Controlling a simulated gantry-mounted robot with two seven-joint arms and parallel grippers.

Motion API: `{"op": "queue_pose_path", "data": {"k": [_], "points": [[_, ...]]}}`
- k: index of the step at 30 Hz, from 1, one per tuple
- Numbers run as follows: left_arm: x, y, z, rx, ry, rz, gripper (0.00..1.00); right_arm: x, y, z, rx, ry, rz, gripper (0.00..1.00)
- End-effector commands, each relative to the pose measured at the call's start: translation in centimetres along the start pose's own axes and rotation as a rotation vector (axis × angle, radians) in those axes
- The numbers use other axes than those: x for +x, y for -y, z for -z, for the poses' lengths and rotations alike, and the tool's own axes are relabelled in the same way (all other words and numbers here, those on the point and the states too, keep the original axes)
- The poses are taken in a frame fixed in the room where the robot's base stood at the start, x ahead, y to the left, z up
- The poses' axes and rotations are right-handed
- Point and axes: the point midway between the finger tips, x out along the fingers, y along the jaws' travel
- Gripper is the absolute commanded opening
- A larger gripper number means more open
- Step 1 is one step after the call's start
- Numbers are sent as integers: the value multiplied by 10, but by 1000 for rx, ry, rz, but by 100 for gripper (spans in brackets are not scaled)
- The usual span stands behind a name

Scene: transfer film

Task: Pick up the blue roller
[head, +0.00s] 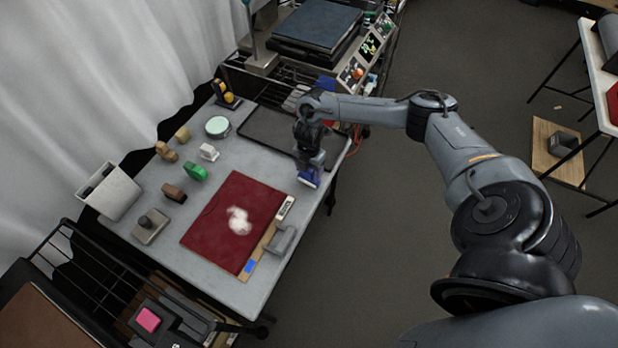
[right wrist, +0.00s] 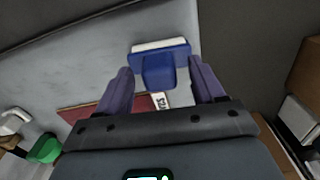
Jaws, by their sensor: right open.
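The blue roller (head: 308,180) lies at the right edge of the grey table in the head view, below my right gripper (head: 312,164). In the right wrist view the roller (right wrist: 160,68) shows as a blue body with a pale strip along its far side. My right gripper's two purple-grey fingers (right wrist: 161,80) are open, one on each side of the roller's narrower near part. Gaps show between the fingers and the roller. My left gripper is in neither view.
A red sheet (head: 215,225) with a white patch lies left of the roller. A green block (head: 195,172), small brown blocks (head: 174,193) and a grey-handled tool (head: 281,241) stand nearby. A dark tray (head: 270,130) lies behind. The table's right edge is close.

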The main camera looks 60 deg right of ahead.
Motion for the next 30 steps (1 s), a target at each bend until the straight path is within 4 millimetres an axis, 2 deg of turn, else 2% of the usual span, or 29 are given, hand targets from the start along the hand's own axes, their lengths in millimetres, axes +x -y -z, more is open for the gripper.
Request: {"op": "queue_pose_path", "data": {"k": [4,12,23,30], "points": [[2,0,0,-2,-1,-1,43,11,0,0,0,1,0,68],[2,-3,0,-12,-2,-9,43,12,0,0,-1,0,0,67],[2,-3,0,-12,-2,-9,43,11,0,0,-1,0,0,11],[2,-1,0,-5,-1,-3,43,11,0,0,-1,0,0,10]]}}
